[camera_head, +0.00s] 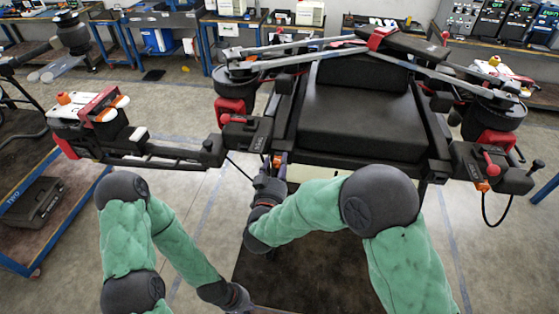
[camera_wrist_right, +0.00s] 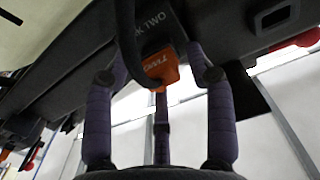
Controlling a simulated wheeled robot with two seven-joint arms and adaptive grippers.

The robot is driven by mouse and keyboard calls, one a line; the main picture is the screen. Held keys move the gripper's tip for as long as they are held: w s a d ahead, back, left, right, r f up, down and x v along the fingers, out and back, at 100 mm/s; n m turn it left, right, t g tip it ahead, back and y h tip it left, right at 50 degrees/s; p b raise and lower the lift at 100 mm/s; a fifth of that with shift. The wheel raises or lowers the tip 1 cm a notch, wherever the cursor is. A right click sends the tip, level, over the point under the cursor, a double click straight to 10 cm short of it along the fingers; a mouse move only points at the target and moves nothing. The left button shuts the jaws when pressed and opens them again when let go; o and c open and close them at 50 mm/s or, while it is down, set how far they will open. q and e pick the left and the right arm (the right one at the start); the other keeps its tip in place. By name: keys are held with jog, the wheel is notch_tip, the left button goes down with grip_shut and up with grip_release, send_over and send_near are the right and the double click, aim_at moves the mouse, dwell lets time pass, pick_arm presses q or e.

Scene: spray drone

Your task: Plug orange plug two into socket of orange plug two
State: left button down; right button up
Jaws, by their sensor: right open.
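The orange plug two (camera_wrist_right: 160,68), marked TWO, is up against the drone's dark arm block (camera_wrist_right: 150,28), whose partly hidden label ends in "K TWO". A black cable loops down to it. Whether it is seated in a socket I cannot tell. My right gripper (camera_wrist_right: 160,88) is open, its purple-grey fingers spread around and below the plug. In the head view the right gripper (camera_head: 272,172) is under the drone's front left corner, with a small orange patch of the plug (camera_head: 276,161) showing. My left gripper (camera_head: 238,297) is low, apart from the drone; its fingers are too small to read.
The drone body (camera_head: 360,120) fills the centre. Another orange connector (camera_head: 482,186) and dangling cable are at its right corner. A blue cart (camera_head: 40,200) stands left. Floor between is clear.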

aim_at(278, 166)
dwell(0.3)
jog(key=shift+a, duration=0.1)
grip_shut()
jog(key=shift+s, duration=0.1)
jog(key=shift+s, duration=0.9)
jog(key=shift+s+a, duration=0.2)
jog(key=shift+s, duration=0.2)
jog(key=shift+s+a, duration=0.15)
jog(key=shift+s, duration=0.65)
jog(key=shift+s+a, duration=0.15)
jog(key=shift+s, duration=0.6)
